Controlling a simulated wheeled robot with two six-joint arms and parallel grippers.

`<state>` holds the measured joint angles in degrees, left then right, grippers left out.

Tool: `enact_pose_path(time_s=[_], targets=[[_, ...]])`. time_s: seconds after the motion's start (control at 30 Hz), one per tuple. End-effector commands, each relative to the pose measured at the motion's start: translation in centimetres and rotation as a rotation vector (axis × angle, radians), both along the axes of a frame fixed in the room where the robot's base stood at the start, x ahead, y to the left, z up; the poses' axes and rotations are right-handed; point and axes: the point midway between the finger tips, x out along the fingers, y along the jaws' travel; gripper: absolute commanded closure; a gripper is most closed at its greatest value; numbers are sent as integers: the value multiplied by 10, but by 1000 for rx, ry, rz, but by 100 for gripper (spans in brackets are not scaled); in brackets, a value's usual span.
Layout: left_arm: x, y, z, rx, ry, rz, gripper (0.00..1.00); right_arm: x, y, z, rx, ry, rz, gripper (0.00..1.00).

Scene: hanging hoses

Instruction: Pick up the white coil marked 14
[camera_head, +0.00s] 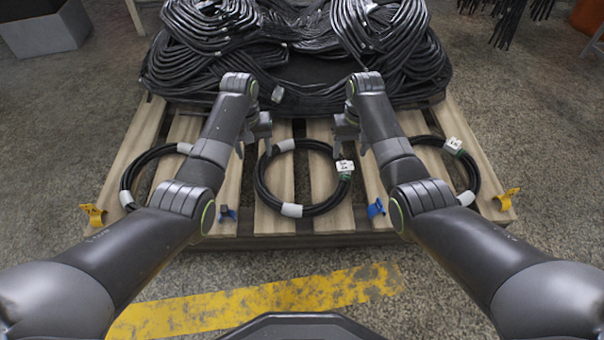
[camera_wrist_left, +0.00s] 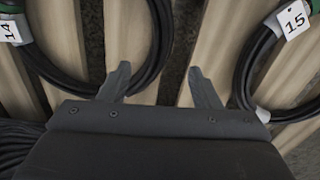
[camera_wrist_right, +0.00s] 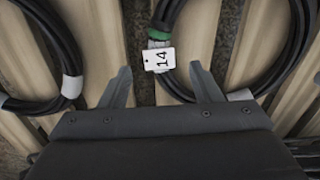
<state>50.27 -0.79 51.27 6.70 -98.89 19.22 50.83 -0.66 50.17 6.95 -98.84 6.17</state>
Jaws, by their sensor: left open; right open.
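The coil marked 14 is the middle of three coils in the head view (camera_head: 262,186); it is black hose with white bands and lies flat on the pallet. Its white tag (camera_head: 345,166) is on its right side; the 14 reads in the right wrist view (camera_wrist_right: 158,58). My left gripper (camera_head: 252,140) is open and empty by the coil's left side; in the left wrist view the hose (camera_wrist_left: 161,45) crosses between the fingertips. My right gripper (camera_head: 350,138) is open and empty near the tag. I cannot tell the fingers' height above the hose.
A left coil (camera_head: 126,180), tagged 15 (camera_wrist_left: 295,18), and a right coil (camera_head: 474,172) flank it on the wooden pallet (camera_head: 335,226). A heap of black hoses (camera_head: 300,50) stands behind. Orange and blue straps (camera_head: 376,208) lie at the front edge.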

Motion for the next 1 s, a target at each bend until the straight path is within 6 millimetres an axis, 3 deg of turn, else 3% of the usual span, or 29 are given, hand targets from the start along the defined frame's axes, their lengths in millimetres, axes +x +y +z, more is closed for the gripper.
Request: enact_pose_path(time_s=[0.2, 0.4, 0.7, 1.0], targets=[[-1, -1, -43, 2, 4, 1, 42, -2, 2, -43, -1, 5, 0, 42], [-1, -2, -70, 2, 2, 1, 42, -2, 2, -71, 0, 4, 0, 42], [1, -4, -91, 1, 0, 0, 42, -1, 4, -92, 0, 1, 1, 42], [0, -4, -98, 0, -1, 0, 42, -1, 4, -98, 0, 0, 0, 42]])
